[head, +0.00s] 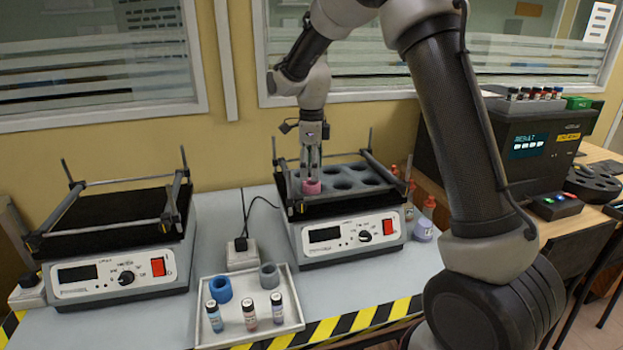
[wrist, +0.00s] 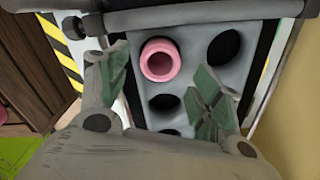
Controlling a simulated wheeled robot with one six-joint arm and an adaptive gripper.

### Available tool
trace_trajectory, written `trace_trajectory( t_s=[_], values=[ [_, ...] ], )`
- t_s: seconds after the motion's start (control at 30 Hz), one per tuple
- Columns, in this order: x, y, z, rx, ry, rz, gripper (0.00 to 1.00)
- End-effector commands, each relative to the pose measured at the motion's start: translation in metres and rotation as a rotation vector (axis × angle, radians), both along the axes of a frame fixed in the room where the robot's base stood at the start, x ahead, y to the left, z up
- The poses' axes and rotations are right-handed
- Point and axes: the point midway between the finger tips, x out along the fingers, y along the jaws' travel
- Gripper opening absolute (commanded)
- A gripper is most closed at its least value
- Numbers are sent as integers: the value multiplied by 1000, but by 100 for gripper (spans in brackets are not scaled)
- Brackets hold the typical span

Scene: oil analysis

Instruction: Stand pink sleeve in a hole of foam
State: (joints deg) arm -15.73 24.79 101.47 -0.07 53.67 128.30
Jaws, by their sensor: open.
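The pink sleeve (head: 312,187) is at the front left of the grey foam (head: 345,168) on the right-hand shaker. In the wrist view the pink sleeve (wrist: 160,60) stands upright in a hole of the foam (wrist: 195,72), with its open top toward the camera. My gripper (head: 313,165) is directly above the sleeve in the head view. In the wrist view the gripper (wrist: 160,95) is open, with one finger on each side and the sleeve between and beyond the tips, apart from both. Several other foam holes are empty.
A tray (head: 250,338) in front holds a blue sleeve (head: 220,290), a grey sleeve (head: 269,275) and several vials. A second shaker (head: 115,240) stands at left. Bottles (head: 424,222) stand right of the foam's shaker. Metal posts and bars frame the foam.

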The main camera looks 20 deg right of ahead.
Motion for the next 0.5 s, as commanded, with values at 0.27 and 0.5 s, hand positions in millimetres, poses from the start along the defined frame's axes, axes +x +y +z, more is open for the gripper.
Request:
trace_trajectory(
  t_s=[0.27,0.5],
  values=[
    [1,0,60,2,-4,0,65],
    [0,0,81,1,-1,0,65]
  ],
)
